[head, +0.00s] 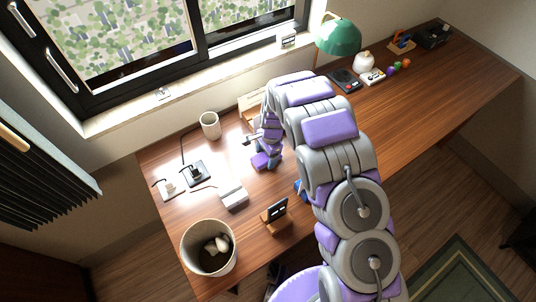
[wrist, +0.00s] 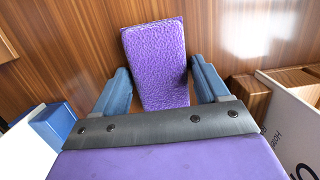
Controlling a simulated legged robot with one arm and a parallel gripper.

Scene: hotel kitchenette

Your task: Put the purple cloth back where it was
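The purple cloth (wrist: 157,62) is a flat, textured rectangular piece. In the wrist view it lies between the two blue fingers of my gripper (wrist: 160,78). The left fingertip is at its edge and a thin gap shows by the right one; I cannot tell if they press on it. In the head view the cloth (head: 261,160) shows small at my gripper (head: 270,160), low over or on the wooden desk (head: 430,85). My arm hides part of the desk to its right.
A white mug (head: 210,125), a black charger pad (head: 196,173), a white box (head: 234,195) and a wooden stand with a dark screen (head: 275,214) surround the gripper. A round bin (head: 209,249) is at front left. A green lamp (head: 338,37) stands further back.

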